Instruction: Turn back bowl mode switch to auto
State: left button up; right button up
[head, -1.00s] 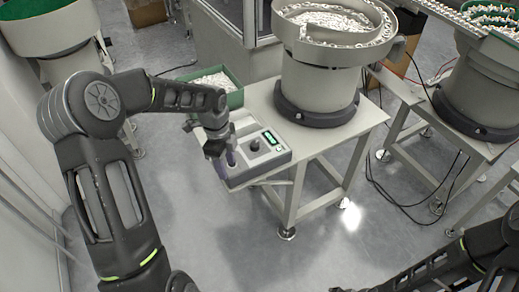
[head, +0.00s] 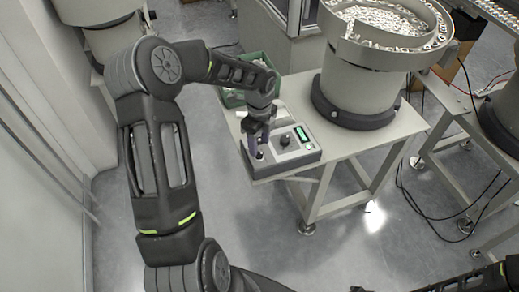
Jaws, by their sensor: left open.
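The control box (head: 296,158) sits at the near left corner of the bowl feeder's table. It has a dark knob (head: 285,140) in the middle, a lit green display (head: 302,134), and another small control (head: 259,155) at its left end. My left gripper (head: 253,148) points down over the left end of the box, its open fingers around or right beside the small control there. I cannot tell whether they touch it. The switch's setting is too small to read. My right arm shows only at the bottom right corner; its gripper is out of frame.
The vibratory bowl (head: 388,28) full of white parts stands behind the box on the table (head: 345,142). A green bin (head: 232,97) of parts is behind my left gripper. Another feeder (head: 505,110) stands at the right, with cables on the floor. The floor in front is clear.

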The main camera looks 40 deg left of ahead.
aim_at(259, 153)
pick_arm(q)
jog(key=shift+f, duration=2.1)
jog(key=shift+c, duration=0.6)
grip_shut()
